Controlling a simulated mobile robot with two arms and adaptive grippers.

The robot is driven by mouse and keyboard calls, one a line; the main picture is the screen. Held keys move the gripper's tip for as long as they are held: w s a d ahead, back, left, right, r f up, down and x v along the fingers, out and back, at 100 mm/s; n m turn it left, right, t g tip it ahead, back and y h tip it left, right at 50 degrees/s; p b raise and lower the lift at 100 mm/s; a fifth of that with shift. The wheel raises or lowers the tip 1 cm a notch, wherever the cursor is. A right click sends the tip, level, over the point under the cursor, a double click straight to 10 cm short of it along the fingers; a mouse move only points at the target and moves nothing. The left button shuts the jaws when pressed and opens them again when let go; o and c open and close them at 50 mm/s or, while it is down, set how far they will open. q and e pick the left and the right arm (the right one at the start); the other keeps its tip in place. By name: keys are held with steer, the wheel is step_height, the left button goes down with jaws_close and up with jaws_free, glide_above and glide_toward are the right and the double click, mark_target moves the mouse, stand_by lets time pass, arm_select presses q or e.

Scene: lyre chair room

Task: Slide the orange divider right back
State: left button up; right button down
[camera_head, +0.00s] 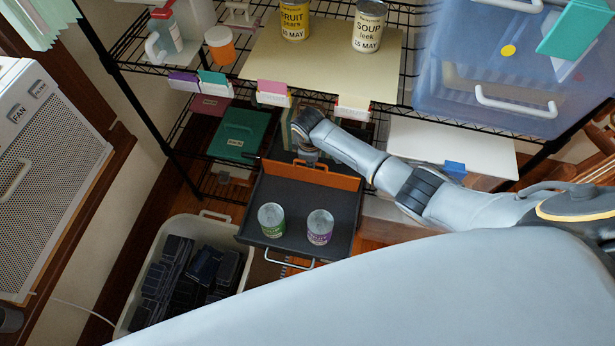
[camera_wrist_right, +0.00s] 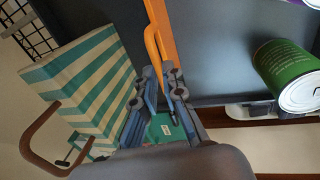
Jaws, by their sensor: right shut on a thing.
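The orange divider (camera_head: 338,180) stands across the far end of the dark grey drawer (camera_head: 294,200) in the head view. My right gripper (camera_head: 309,158) is at its middle, mostly hidden by my own arm. In the right wrist view my right gripper (camera_wrist_right: 168,98) is shut on the handle of the orange divider (camera_wrist_right: 162,22). A can with a green label (camera_head: 271,221) and a can with a purple label (camera_head: 319,228) stand in the near part of the drawer, apart from the divider. The green can (camera_wrist_right: 292,78) also shows in the wrist view. My left gripper is not in view.
A white bin (camera_head: 131,305) with dark packs stands left of the drawer. The wire shelf (camera_head: 130,40) above holds cans on a cream board (camera_head: 320,65) and a blue bin (camera_head: 490,85). A green-striped box (camera_wrist_right: 85,80) sits near the gripper.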

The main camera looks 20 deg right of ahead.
steer(key=shift+w+d, duration=0.1)
steer(key=shift+w, duration=0.05)
steer(key=c, duration=1.4)
jaws_free()
steer(key=r, duration=0.4)
steer(key=s+a+r, duration=0.1)
steer(key=r, duration=0.3)
steer(key=s+r, duration=0.1)
steer(key=r, duration=0.2)
steer(key=shift+a+r, duration=0.15)
steer(key=shift+r, duration=0.25)
